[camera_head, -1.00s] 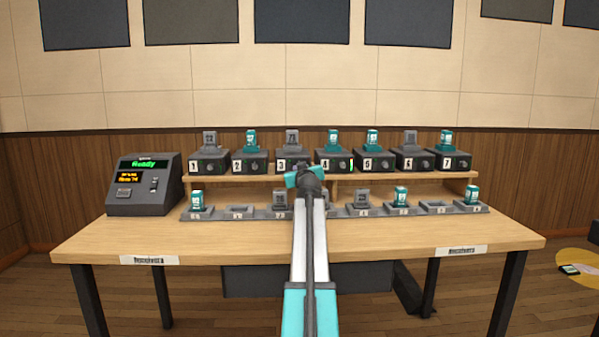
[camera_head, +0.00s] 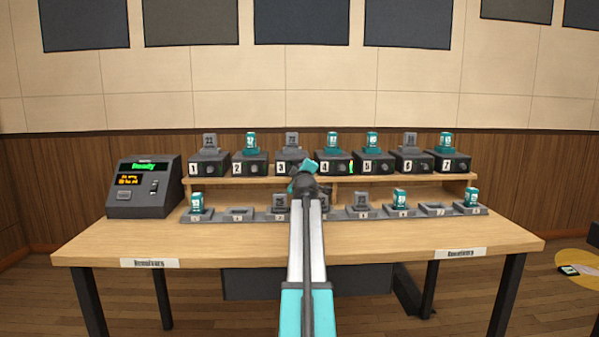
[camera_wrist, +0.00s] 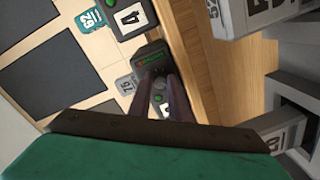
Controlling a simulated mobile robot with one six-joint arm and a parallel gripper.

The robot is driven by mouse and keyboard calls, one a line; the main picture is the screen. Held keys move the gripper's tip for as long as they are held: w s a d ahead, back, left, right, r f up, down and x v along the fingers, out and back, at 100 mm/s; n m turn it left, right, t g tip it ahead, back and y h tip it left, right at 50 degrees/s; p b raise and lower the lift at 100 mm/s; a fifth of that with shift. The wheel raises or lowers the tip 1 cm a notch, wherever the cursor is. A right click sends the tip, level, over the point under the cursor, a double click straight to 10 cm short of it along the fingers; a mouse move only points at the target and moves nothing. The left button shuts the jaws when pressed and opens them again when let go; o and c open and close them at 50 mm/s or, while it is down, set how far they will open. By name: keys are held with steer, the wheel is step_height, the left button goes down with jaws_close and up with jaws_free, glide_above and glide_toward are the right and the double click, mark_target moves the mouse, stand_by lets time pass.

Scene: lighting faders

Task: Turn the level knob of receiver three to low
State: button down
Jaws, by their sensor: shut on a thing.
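Receiver three (camera_head: 284,161) is a dark box on the raised shelf, with a white "3" label at its left and a grey tagged pack on top. My gripper (camera_head: 303,177) is in front of its right side and hides its knob in the head view. In the wrist view, a dark receiver front (camera_wrist: 150,57) with a small green display shows beyond my gripper (camera_wrist: 159,80). The two dark fingers are closed around the small grey level knob (camera_wrist: 160,84). The knob's pointer is too small to read.
Receiver four (camera_head: 333,162) stands close on the right, with a green bar lit. Other receivers line the shelf (camera_head: 225,182). Below is a row of grey charging cradles (camera_head: 238,215), some holding packs. A console (camera_head: 143,186) with a green screen stands at the left.

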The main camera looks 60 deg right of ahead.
steer(key=shift+s+d+r, duration=0.15)
steer(key=shift+r, duration=0.05)
stand_by(0.3)
steer(key=c, duration=1.6)
jaws_free()
steer(key=shift+c, duration=0.2)
steer(key=shift+f, duration=0.1)
steer(key=shift+a, duration=0.2)
